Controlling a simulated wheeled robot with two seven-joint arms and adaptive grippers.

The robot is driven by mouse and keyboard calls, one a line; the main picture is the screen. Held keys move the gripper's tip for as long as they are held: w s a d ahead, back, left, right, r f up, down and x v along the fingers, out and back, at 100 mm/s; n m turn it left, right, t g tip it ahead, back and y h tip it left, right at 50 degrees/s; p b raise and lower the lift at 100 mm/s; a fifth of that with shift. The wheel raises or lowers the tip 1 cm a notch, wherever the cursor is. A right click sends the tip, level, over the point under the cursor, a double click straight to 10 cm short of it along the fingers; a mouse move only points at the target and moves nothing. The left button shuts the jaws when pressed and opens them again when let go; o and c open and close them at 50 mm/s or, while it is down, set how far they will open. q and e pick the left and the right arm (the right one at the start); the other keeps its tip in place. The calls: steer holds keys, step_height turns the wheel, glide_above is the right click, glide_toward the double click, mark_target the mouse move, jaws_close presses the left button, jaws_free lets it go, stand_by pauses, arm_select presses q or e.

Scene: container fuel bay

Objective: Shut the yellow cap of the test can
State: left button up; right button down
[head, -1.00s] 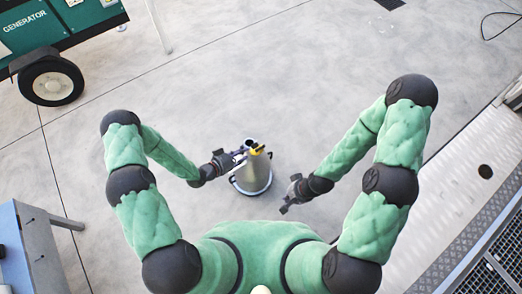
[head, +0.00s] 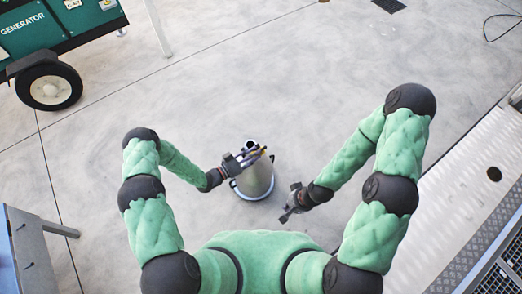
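The test can (head: 256,184) is a grey-beige, cone-shaped metal can standing upright on the floor in the middle of the head view. Its yellow cap (head: 263,150) shows as a small patch at the top, partly hidden by my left gripper. A dark round opening or spout (head: 250,143) shows at the can's top. My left gripper (head: 250,157) is at the can's top, over or against the cap area. Its fingers are too small to tell whether they are apart. My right gripper (head: 287,213) is low to the right of the can, apart from it; its finger opening is unclear.
A green generator trailer (head: 75,25) with a black wheel (head: 48,87) stands at the upper left. A grey-blue table (head: 30,240) is at the lower left. A metal ramp and grating (head: 480,240) lie at the right. The floor around the can is clear.

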arm_select(q)
steer(key=x, duration=0.3)
steer(key=shift+d+b, duration=0.3)
steer(key=shift+b, duration=0.05)
steer(key=shift+w+a, duration=0.15)
steer(key=shift+w, duration=0.3)
steer(key=c, duration=0.6)
steer(key=shift+s, duration=0.2)
jaws_close()
